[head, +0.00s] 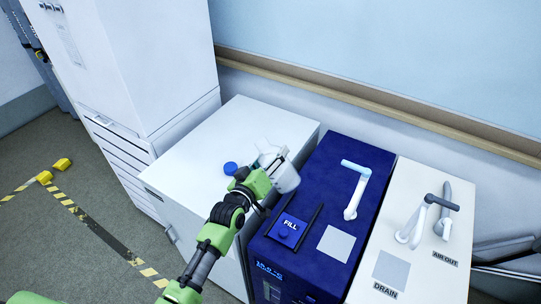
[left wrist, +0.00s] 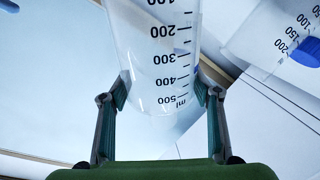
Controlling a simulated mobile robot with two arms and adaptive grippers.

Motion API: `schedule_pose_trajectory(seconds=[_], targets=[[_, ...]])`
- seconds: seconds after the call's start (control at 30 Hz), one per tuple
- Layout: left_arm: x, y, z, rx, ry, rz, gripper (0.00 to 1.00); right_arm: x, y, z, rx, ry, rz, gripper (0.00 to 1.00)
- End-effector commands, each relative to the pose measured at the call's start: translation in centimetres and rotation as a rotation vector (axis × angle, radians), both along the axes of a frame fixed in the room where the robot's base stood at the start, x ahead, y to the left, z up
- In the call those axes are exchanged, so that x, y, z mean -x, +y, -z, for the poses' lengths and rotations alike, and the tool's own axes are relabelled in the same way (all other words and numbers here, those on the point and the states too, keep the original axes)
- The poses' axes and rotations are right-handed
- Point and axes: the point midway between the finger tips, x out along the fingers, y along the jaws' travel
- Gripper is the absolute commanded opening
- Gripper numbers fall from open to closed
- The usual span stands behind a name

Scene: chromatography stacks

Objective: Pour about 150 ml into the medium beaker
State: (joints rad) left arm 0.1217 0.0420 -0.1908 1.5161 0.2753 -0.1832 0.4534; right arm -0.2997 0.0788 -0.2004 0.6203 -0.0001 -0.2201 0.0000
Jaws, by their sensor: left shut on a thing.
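A second clear beaker (left wrist: 268,35), with marks to 250, shows at the upper right of that view, apart from the held one. I cannot make it out surely in the head view. My right gripper is not in view.
The white cabinet top (head: 205,140) carries a small round blue thing (head: 230,168). To the right stand the dark blue FILL unit (head: 325,185) with its spout (head: 354,190) and the white DRAIN unit (head: 400,190) with its tap (head: 425,212). The cabinet top's left part is free.

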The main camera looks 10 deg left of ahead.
Motion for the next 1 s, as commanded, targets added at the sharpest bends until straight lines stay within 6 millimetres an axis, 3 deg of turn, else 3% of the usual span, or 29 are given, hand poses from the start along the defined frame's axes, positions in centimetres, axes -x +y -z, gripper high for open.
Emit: schedule_pose_trajectory(seconds=[1.0], targets=[[0.0, -0.2, 0.8, 0.12, 0.038, 0.0, 0.11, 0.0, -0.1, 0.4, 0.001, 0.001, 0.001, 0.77]])
